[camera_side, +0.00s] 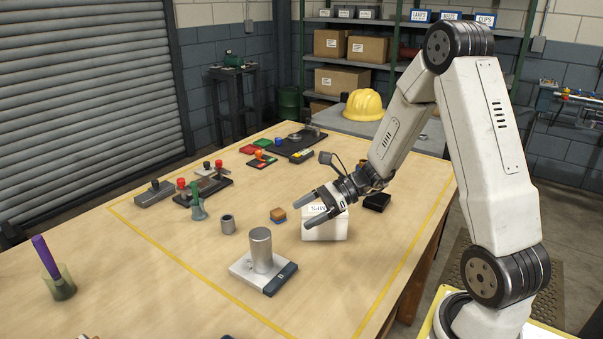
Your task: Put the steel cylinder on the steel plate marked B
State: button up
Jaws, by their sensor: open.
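The steel cylinder (261,250) stands upright on a square steel plate (243,267). The plate has a dark strip along its right front edge, with a small mark too small to read for certain. My gripper (302,214) is open and empty. In the picture it is up and to the right of the cylinder, apart from it, with its fingers pointing left in front of a white box.
The white box (325,229) stands behind my gripper. A purple rod stands in a cup (63,289) at left. The front table is largely clear.

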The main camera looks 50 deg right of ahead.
jog(key=s+a+f+n+g+h, duration=0.1)
jog(key=s+a+n+h, duration=0.3)
jog(key=n, duration=0.8)
jog(key=s+a+f+n+g+h, duration=0.1)
jog(key=s+a+n+g+h, duration=0.2)
jog(key=n, duration=1)
jog(key=s+g+h, duration=0.1)
jog(key=s+h, duration=0.1)
jog(key=h, duration=0.1)
jog(key=shift+s+a+f+h, duration=0.3)
jog(key=shift+s+a+h, duration=0.05)
jog(key=shift+s+h, duration=0.05)
